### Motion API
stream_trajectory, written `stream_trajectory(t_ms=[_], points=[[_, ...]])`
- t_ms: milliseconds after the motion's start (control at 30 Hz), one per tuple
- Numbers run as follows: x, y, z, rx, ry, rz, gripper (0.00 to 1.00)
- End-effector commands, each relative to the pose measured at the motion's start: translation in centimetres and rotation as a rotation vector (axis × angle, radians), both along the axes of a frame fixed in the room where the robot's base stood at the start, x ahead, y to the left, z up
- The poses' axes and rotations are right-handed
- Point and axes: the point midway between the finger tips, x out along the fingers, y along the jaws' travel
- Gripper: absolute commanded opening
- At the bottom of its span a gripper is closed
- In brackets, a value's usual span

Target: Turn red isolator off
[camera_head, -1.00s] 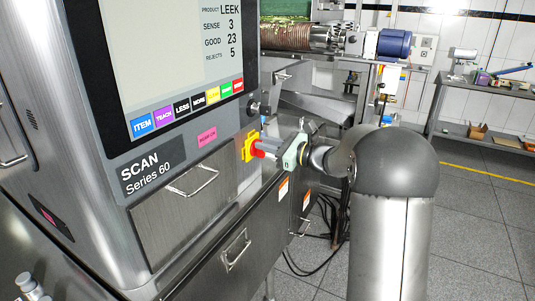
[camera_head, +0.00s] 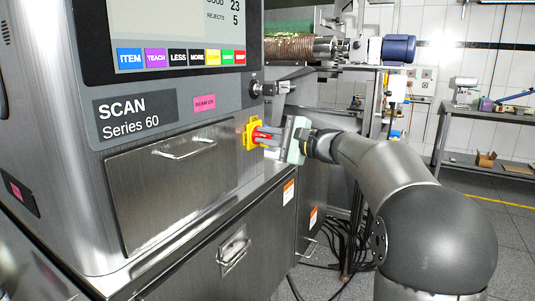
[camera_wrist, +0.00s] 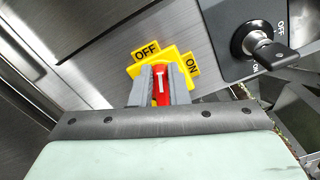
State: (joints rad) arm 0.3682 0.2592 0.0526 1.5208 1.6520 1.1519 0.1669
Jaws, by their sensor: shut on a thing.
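The red isolator handle (camera_head: 262,135) stands out from a yellow plate (camera_head: 249,134) on the steel front of the scanner. My gripper (camera_head: 267,137) reaches it from the right and is shut on it. In the wrist view the grey fingers of my gripper (camera_wrist: 161,86) lie on both sides of the red handle (camera_wrist: 161,72), which bears a white mark. The yellow plate (camera_wrist: 134,71) carries an OFF label (camera_wrist: 146,52) at upper left and an ON label (camera_wrist: 192,65) at right. The fingers hide part of the handle and plate.
A key switch (camera_wrist: 262,42) on a dark plate sits close to the isolator, above it in the head view. The scanner's drawer (camera_head: 170,190) and lower cabinet doors lie left and below. Black cables (camera_head: 345,265) hang below my arm.

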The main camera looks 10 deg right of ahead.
Motion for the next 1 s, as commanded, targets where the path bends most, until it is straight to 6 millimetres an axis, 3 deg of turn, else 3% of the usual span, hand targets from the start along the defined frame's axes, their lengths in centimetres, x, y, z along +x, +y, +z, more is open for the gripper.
stream_trajectory(t_ms=[33,500,1000], points=[[-0.05,0.0,-0.97,-0.03,-0.033,0.0,0.0],[-0.15,0.09,-1.34,-0.234,-0.253,0.0,0.0],[-0.14,0.08,-1.21,-0.282,-0.302,0.001,0.0]])
